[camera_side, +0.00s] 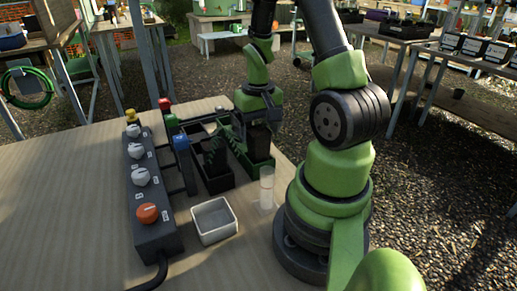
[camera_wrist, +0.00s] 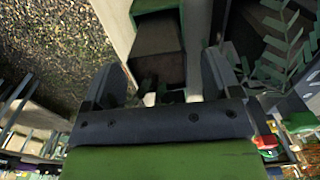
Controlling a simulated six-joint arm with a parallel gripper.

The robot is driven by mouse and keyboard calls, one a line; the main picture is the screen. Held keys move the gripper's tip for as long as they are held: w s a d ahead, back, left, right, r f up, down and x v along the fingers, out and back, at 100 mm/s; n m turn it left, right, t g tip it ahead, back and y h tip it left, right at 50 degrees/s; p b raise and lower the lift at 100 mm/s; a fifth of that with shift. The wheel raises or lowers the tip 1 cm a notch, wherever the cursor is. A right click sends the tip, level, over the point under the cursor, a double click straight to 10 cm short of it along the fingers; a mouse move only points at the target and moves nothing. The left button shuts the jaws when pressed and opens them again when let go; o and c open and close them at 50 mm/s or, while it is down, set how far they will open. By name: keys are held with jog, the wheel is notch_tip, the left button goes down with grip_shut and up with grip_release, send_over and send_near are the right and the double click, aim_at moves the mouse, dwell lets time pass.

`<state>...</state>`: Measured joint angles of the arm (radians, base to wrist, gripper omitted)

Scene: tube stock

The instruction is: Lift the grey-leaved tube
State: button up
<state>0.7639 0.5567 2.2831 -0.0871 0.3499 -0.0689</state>
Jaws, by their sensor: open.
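My gripper (camera_side: 259,139) points down over the green crate (camera_side: 263,176) at the back right of the bench. It also shows in the wrist view (camera_wrist: 160,82), with its dark fingers spread apart. Between them is a dark, square-sided shape (camera_wrist: 159,66) beside a green wall; I cannot tell whether it is a tube or an empty cell. No grey leaves can be made out in either view. A tube with dark green fronds (camera_side: 215,152) stands in the black tray (camera_side: 217,187) left of the gripper; fronds (camera_wrist: 285,42) also show at the right of the wrist view.
A clear cylinder (camera_side: 267,187) stands in front of the green crate, close to my base. A white open tray (camera_side: 214,221) lies nearer. A grey control box (camera_side: 151,190) with several knobs runs along the left. The bench left of it is clear.

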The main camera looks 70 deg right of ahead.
jog(key=shift+f, duration=0.45)
jog(key=c, duration=1.4)
jog(key=shift+r, duration=0.1)
